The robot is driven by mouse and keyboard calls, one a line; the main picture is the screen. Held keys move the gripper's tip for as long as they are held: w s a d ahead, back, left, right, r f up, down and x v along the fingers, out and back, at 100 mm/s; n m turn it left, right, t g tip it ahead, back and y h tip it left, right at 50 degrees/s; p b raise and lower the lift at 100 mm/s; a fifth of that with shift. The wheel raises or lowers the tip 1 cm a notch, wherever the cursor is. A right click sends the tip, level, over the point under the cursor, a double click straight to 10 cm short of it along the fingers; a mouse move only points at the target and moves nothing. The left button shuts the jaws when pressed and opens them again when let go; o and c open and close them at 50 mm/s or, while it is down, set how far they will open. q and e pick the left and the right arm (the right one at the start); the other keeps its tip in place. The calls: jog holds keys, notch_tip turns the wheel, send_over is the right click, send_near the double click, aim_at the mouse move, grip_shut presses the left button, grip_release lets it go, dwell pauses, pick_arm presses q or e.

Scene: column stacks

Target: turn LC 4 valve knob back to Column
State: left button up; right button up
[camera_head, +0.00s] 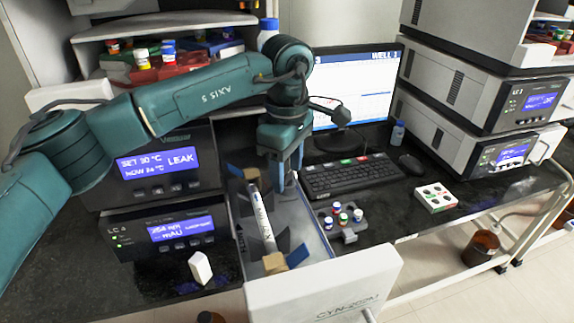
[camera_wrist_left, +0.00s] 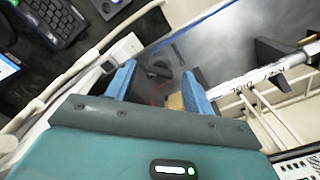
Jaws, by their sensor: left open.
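The LC 4 module (camera_head: 160,240) is the lower dark unit at the left, with a lit blue display. A white knob-like piece (camera_head: 200,268) stands out at its lower front and leans to one side. I take it for the valve knob; its markings are too small to read. My left gripper (camera_head: 283,178) points down over the open drawer, right of LC 4 and apart from the knob. In the left wrist view its two blue fingers (camera_wrist_left: 158,85) are spread with nothing gripped between them. The knob is not visible there. My right gripper is not in view.
The drawer (camera_head: 312,215) holds a white labelled column (camera_head: 264,222) on dark supports, also in the wrist view (camera_wrist_left: 262,72). Its white front (camera_head: 325,288) juts forward. A keyboard (camera_head: 350,177), a rack of vials (camera_head: 343,225) and a monitor (camera_head: 365,85) are to the right.

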pick_arm(q)
jog(key=shift+c, duration=0.4)
jog(key=c, duration=0.9)
jog(key=shift+m, duration=0.3)
jog(key=m+b, duration=0.1)
jog(key=m, duration=0.2)
jog(key=shift+m, duration=0.3)
jog(key=m, duration=0.4)
jog(key=shift+m, duration=0.3)
jog(key=m, duration=0.4)
jog(key=shift+r+m, duration=0.1)
jog(key=shift+m, duration=2.4)
